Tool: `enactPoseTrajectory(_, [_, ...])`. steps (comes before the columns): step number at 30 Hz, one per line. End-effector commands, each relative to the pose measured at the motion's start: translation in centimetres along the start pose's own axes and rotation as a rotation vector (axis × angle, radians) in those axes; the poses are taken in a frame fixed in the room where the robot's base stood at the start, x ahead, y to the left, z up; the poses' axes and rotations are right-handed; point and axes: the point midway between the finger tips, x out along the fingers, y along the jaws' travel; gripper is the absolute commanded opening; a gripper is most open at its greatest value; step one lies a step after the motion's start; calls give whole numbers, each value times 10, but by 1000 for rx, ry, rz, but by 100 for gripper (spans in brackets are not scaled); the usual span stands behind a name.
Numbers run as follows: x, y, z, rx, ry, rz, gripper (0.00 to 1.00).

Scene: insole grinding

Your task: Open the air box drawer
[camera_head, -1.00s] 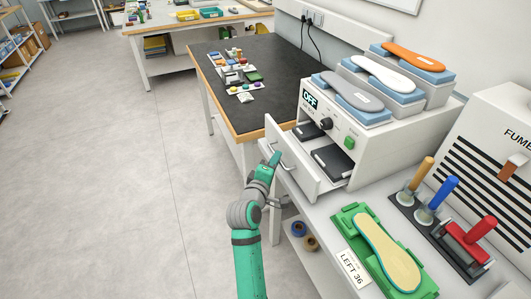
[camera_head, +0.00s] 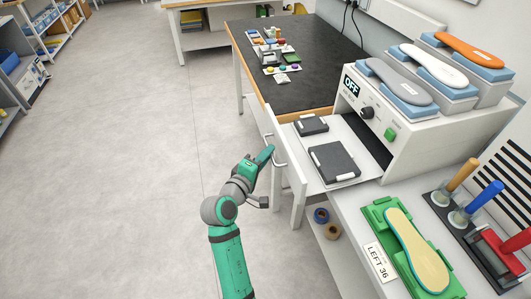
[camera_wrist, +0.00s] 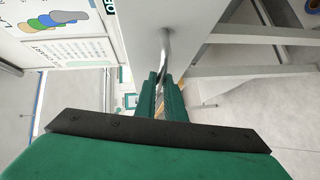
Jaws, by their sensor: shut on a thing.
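The air box (camera_head: 425,128) is a white cabinet on the bench with an "OFF" display, a dark knob and a green button. Its white drawer (camera_head: 288,163) is pulled well out to the left. Two black blocks, one small (camera_head: 311,125) and one large (camera_head: 334,162), lie in it. My green gripper (camera_head: 268,154) is at the drawer's front, shut on the metal handle (camera_head: 279,150). In the wrist view the gripper fingers (camera_wrist: 162,95) close around the handle bar (camera_wrist: 165,50), which runs up to the white drawer front.
Insoles on blue blocks (camera_head: 404,80) rest on top of the air box. A green fixture with an insole (camera_head: 418,250) and several handled tools (camera_head: 483,207) stand on the bench at right. Tape rolls (camera_head: 321,215) sit on a lower shelf. The floor at left is clear.

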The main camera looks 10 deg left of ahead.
Motion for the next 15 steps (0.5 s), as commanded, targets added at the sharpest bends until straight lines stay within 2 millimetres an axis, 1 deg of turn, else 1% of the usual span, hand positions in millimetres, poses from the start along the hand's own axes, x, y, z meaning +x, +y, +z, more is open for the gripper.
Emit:
enactPoseTrajectory(1, [-1, 1, -4, 1, 9, 3, 0])
enactPoseTrajectory(8, [-1, 1, -4, 2, 9, 3, 0])
enactPoseTrajectory(9, [0, 1, -4, 2, 9, 3, 16])
enactPoseTrajectory(10, [0, 1, -4, 1, 9, 3, 23])
enactPoseTrajectory(11, [0, 1, -4, 1, 8, 3, 28])
enactPoseTrajectory(15, [0, 1, -2, 1, 6, 2, 28])
